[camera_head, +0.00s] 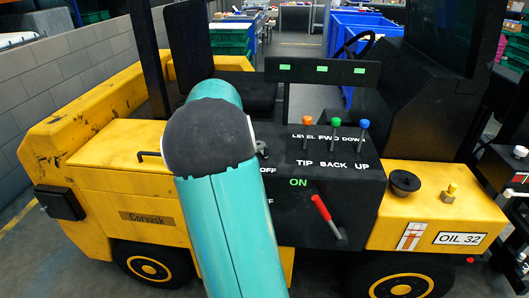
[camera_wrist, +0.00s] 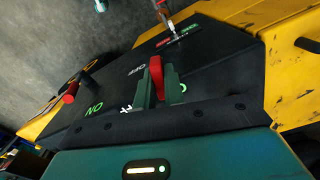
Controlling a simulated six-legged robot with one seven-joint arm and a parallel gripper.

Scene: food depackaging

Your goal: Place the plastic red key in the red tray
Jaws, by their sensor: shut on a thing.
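The red key (camera_wrist: 156,72) is a narrow upright red piece in the middle of the wrist view. My gripper (camera_wrist: 157,84) is shut on it, with one dark green finger on each side. The key is in front of the black control panel (camera_wrist: 213,62); I cannot tell whether it is still seated in the panel. In the head view, my teal arm hides the gripper and the key. No red tray shows in either view.
The yellow forklift (camera_head: 130,150) fills the head view's middle. Its panel carries a red lever (camera_head: 325,212) below ON, also in the wrist view (camera_wrist: 69,94), and orange (camera_head: 307,120), green (camera_head: 337,124) and blue (camera_head: 365,124) knobbed levers. Blue crates (camera_head: 365,22) stand behind.

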